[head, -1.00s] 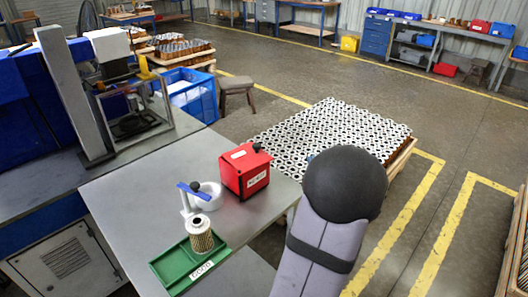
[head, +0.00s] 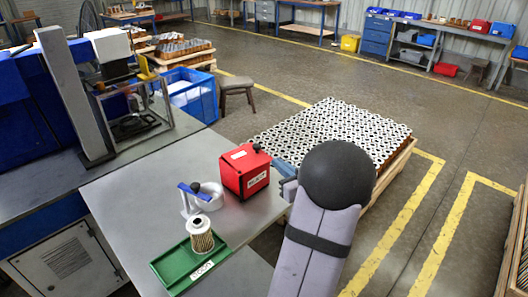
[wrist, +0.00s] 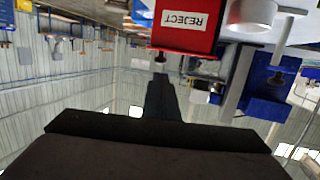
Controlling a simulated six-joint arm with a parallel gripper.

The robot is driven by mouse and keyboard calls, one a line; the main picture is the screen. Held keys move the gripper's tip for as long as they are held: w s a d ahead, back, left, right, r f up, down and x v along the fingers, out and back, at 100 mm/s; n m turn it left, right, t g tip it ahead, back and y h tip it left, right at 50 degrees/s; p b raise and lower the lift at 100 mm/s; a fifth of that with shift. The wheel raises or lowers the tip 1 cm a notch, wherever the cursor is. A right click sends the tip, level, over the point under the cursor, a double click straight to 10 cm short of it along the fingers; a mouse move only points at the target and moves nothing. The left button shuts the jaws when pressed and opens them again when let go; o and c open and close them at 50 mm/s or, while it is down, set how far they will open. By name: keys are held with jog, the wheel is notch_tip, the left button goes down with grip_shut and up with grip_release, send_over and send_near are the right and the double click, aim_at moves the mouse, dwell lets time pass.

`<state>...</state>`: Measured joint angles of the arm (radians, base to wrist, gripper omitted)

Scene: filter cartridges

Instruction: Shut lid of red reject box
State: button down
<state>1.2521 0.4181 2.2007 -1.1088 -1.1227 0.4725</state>
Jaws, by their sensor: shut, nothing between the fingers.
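The red reject box (head: 245,181) stands on the grey bench, with a white REJECT label on its front. Its red lid (head: 238,160), with a black knob (head: 257,147), looks down on the box. In the wrist view the box (wrist: 183,47) shows upside down at the top, with the knob (wrist: 161,57) below it. My gripper (wrist: 160,84) is shut and empty, apart from the box. In the head view my arm is right of the box and hides most of the gripper.
A white round holder with a blue lever (head: 201,198) stands left of the box. A green GOOD tray (head: 172,270) with a filter cartridge (head: 199,234) is in front. A pallet of cartridges (head: 330,125) lies beyond the bench's right edge.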

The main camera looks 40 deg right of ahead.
aim_at(258, 148)
jog(key=p+x, duration=0.2)
jog(key=x, duration=0.8)
jog(key=shift+w, duration=0.2)
jog(key=shift+w+f, duration=0.1)
jog(key=shift+w, duration=0.7)
jog(key=shift+d, duration=0.1)
jog(key=shift+s, duration=0.45)
jog(key=d+b+v, duration=0.1)
jog(key=v, duration=1.2)
jog(key=shift+s+d, duration=0.2)
jog(key=shift+s, duration=0.1)
